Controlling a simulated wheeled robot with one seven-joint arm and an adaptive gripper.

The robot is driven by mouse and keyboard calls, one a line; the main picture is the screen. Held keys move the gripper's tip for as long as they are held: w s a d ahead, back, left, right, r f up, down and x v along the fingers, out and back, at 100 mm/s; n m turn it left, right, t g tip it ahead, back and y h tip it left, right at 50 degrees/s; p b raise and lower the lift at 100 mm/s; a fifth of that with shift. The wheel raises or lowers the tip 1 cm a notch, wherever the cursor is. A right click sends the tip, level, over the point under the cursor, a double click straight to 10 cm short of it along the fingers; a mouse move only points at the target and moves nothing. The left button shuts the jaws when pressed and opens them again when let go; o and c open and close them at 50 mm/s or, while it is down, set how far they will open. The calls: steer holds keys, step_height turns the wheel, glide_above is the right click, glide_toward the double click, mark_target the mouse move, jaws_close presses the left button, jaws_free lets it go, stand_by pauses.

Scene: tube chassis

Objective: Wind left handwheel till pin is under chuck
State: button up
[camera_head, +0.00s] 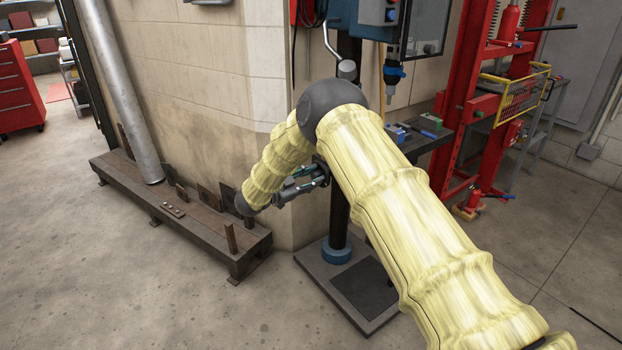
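The drill press stands in the middle, with its dark column (341,200). Below its head is the blue and black chuck (394,75). Small blue and green parts (397,133) sit on the dark work table (430,143) below and right of the chuck. I cannot make out the pin among them. The left handwheel does not show; my yellow arm covers the table's left and front side. My gripper (318,178) points right from my wrist, close to the column. Its fingertips end near my upper arm's edge, so I cannot tell whether they are open or hold anything.
The press base (318,268) lies on the floor below the column. Left of it, a low steel bench (205,215) with upright plates and a leaning pipe (125,90) runs along the wall. A red shop press (465,95) stands right. The floor at front left is clear.

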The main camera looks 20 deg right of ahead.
steer(key=shift+o, duration=0.4)
steer(key=shift+d, duration=0.15)
steer(key=shift+a, duration=0.3)
steer(key=v, duration=1.1)
steer(key=shift+s+a, duration=0.15)
steer(key=shift+a, duration=0.1)
